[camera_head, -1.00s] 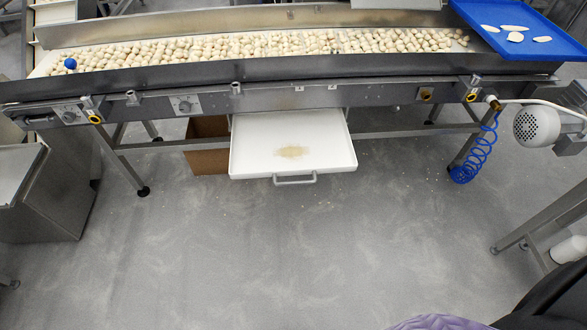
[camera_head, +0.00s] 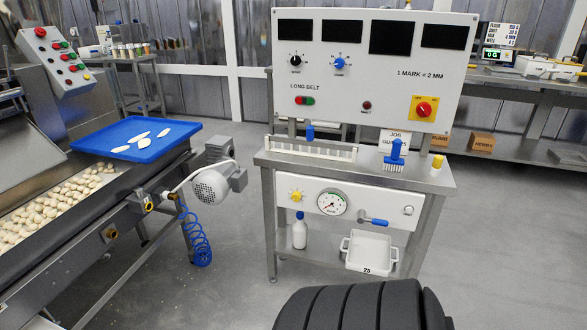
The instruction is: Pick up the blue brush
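A blue brush (camera_head: 396,158) with pale bristles is at the right part of the steel stand's top (camera_head: 432,180), in front of a small white card marked JOB (camera_head: 393,136). Its handle points up and its bristles point down. Neither of my grippers shows in the head view.
A control panel (camera_head: 370,75) rises behind the stand's top. A white slotted rack (camera_head: 312,148), a blue-handled item (camera_head: 310,132) and a small yellow-topped item (camera_head: 437,163) are there too. A conveyor with a blue tray (camera_head: 105,137) and a motor (camera_head: 211,188) stands left. Grey floor lies between.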

